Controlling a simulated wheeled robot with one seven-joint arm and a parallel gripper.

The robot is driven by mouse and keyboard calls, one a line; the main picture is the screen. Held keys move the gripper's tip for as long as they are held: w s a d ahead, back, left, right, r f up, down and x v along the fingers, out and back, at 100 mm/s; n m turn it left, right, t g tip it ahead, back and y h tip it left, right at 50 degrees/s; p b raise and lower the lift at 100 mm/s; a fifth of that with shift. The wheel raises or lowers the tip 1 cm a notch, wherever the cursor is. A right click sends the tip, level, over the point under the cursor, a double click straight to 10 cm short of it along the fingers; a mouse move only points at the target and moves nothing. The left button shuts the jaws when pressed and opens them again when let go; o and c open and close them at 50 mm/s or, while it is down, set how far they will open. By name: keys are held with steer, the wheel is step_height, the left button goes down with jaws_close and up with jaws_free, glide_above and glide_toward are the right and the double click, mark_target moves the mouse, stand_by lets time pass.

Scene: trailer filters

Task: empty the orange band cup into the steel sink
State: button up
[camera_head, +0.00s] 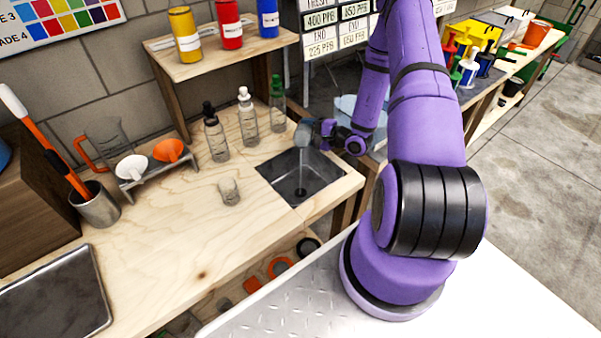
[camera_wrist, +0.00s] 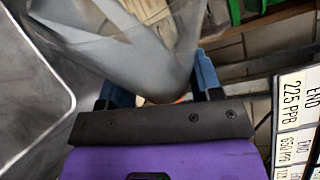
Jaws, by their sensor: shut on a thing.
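My gripper (camera_head: 320,132) is at the back edge of the steel sink (camera_head: 325,172), above its basin. It is shut on a clear cup, which looks like a small grey shape (camera_head: 303,134) in the head view. In the wrist view the see-through cup (camera_wrist: 130,45) is large and tilted between the blue fingers (camera_wrist: 165,88). A sliver of orange shows on it near the fingers. A thin pale vertical streak runs from under the cup down toward the drain. It looks like liquid, but its detail is too small to be sure.
A small clear cup (camera_head: 229,191) stands on the wooden counter (camera_head: 190,235) left of the sink. Bottles with black (camera_head: 215,135), white (camera_head: 248,120) and green (camera_head: 277,105) caps stand behind. A rack holds white and orange (camera_head: 169,150) funnels. A shelf (camera_head: 220,58) overhangs the back.

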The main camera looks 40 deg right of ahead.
mark_target(306, 140)
stand_by(0.4)
steer(key=shift+s+a+n+t+p, duration=0.4)
steer(key=shift+s+n+p, duration=0.05)
steer(key=shift+n, duration=0.45)
stand_by(1.1)
steer(key=shift+s+a+f+n+t+y, duration=0.15)
steer(key=shift+n+t, duration=0.15)
steer(key=shift+n, duration=0.45)
steer(key=shift+s+a+f+n+t+y, duration=0.15)
steer(key=shift+n+t, duration=0.15)
steer(key=shift+n, duration=0.45)
stand_by(1.8)
steer(key=shift+s+a+r+n+t+y, duration=0.25)
steer(key=shift+r+n, duration=0.3)
steer(key=shift+n, duration=0.2)
steer(key=shift+s+a+r+n+t+y, duration=0.2)
steer(key=shift+r+n, duration=0.3)
steer(key=shift+n, duration=0.25)
stand_by(0.8)
